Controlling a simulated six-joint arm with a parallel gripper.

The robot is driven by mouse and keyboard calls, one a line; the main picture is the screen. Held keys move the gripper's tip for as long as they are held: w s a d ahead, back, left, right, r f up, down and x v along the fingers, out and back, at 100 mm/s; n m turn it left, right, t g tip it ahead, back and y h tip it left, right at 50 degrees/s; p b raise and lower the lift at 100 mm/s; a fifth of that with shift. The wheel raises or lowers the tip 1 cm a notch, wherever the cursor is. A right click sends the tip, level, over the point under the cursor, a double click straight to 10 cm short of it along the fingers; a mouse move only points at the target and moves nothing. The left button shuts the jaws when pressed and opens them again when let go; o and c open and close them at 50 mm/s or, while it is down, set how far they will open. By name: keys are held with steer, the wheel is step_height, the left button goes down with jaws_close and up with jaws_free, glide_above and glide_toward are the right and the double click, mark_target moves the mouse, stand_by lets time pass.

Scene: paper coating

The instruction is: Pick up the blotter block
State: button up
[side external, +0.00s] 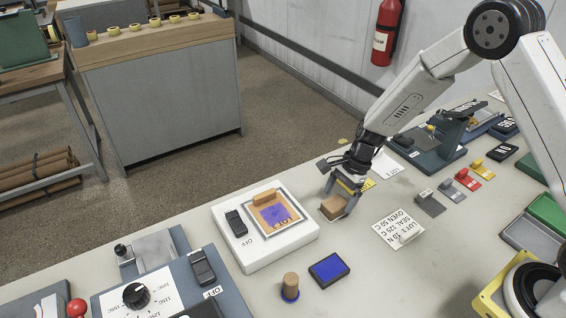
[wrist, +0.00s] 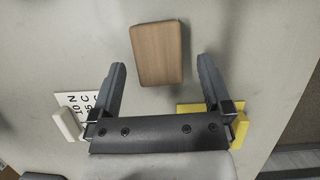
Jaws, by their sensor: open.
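A brown wooden block (side external: 331,208), which I take to be the blotter block, lies on the grey bench. In the wrist view the block (wrist: 157,53) sits ahead, slightly tilted, with its near end between the lines of the two fingers. My gripper (side external: 341,198) is low over the block, its jaws open. In the wrist view a gap shows between the block and each finger of my gripper (wrist: 161,64). Part of the block is hidden by a finger in the side view. I cannot tell the exact height of the fingertips above the bench.
A white plate unit (side external: 281,246) with an orange-brown bar (side external: 264,197) and purple-marked sheet stands left of my gripper. A printed card (side external: 398,229) lies to the right. A blue pad (side external: 329,269) and a wooden-handled stamp (side external: 290,287) are nearer the camera.

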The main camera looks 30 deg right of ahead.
mark_target(337, 202)
steer(key=shift+x, duration=1.65)
steer(key=c, duration=1.3)
